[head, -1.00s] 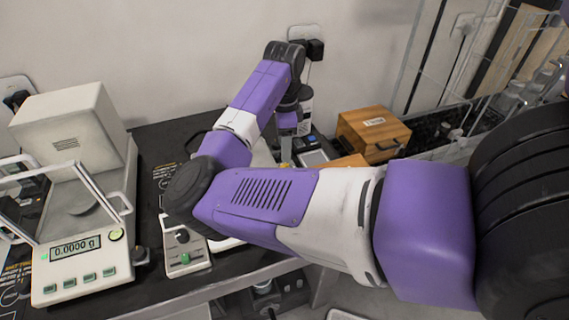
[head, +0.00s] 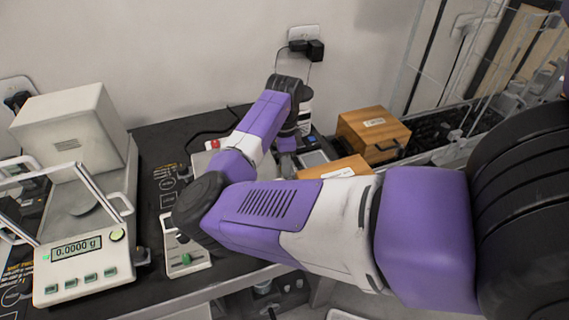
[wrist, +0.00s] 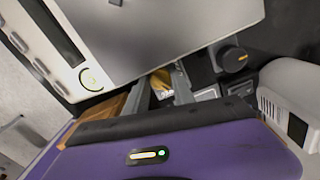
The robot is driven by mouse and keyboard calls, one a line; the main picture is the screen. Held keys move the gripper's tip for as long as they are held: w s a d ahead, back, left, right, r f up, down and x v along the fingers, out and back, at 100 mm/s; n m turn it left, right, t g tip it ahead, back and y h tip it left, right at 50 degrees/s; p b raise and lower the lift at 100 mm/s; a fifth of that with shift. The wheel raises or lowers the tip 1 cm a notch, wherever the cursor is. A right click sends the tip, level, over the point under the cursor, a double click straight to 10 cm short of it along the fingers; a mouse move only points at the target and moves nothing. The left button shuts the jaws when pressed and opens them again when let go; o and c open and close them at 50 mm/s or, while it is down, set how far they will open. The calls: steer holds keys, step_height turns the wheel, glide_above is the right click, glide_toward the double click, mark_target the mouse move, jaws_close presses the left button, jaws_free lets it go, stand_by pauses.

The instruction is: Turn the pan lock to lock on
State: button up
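The housing has a dark display and a green-ringed button (wrist: 91,79). My gripper's purple body (wrist: 170,155) fills the bottom of the wrist view, apart from the knob in the picture. In the head view my gripper (head: 287,143) points down behind my forearm; its fingertips are hidden.
A balance (head: 82,264) reading 0.0000 g stands at the left. A small device with a green knob (head: 186,259) is beside it. A red knob (head: 214,143) shows behind my forearm. A wooden box (head: 372,132) stands at the right, near the wall.

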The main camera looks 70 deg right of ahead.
jaws_close()
steer(key=n+p, duration=0.2)
steer(key=shift+r+n+p, duration=0.15)
steer(key=shift+n+p, duration=1.35)
steer(key=shift+n, duration=0.3)
steer(key=o, duration=0.6)
jaws_free()
